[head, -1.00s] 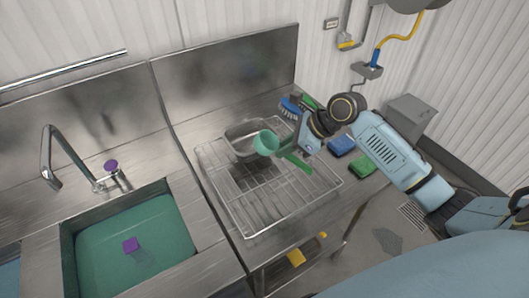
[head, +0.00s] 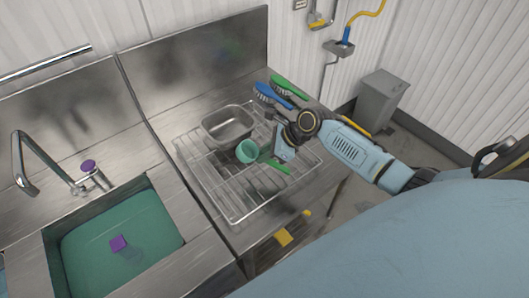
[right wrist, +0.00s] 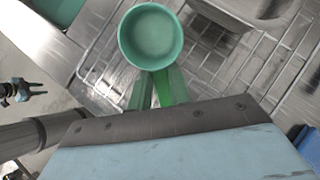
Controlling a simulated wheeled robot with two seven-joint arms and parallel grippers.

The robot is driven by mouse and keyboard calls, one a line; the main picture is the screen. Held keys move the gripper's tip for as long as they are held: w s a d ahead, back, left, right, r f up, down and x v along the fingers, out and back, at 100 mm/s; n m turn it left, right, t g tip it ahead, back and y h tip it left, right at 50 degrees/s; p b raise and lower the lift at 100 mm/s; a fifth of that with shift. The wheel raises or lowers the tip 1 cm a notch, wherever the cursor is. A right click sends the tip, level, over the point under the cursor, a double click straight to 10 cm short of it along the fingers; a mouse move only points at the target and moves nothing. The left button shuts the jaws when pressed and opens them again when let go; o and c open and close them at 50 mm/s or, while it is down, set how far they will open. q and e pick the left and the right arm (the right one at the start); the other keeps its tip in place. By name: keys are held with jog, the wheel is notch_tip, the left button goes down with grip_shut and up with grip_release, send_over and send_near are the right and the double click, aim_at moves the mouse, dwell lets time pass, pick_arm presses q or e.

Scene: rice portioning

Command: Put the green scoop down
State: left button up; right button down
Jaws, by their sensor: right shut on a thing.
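The green scoop (head: 247,152) is over the wire rack (head: 235,212), just in front of the metal pan (head: 228,137). My right gripper (head: 276,158) is shut on its handle, with the handle's end sticking out toward the front right. In the right wrist view the scoop's round cup (right wrist: 150,37) faces the camera and looks empty. The handle (right wrist: 171,88) runs down from it to the gripper's edge. The scoop is low above the rack or touching it; I cannot tell which.
A blue brush (head: 274,95) and a green brush (head: 289,86) lie behind the rack. The rack's front left part is bare.

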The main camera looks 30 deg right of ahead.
jog(key=shift+f, duration=0.15)
jog(key=c, duration=1.3)
grip_release()
jog(key=v, duration=1.2)
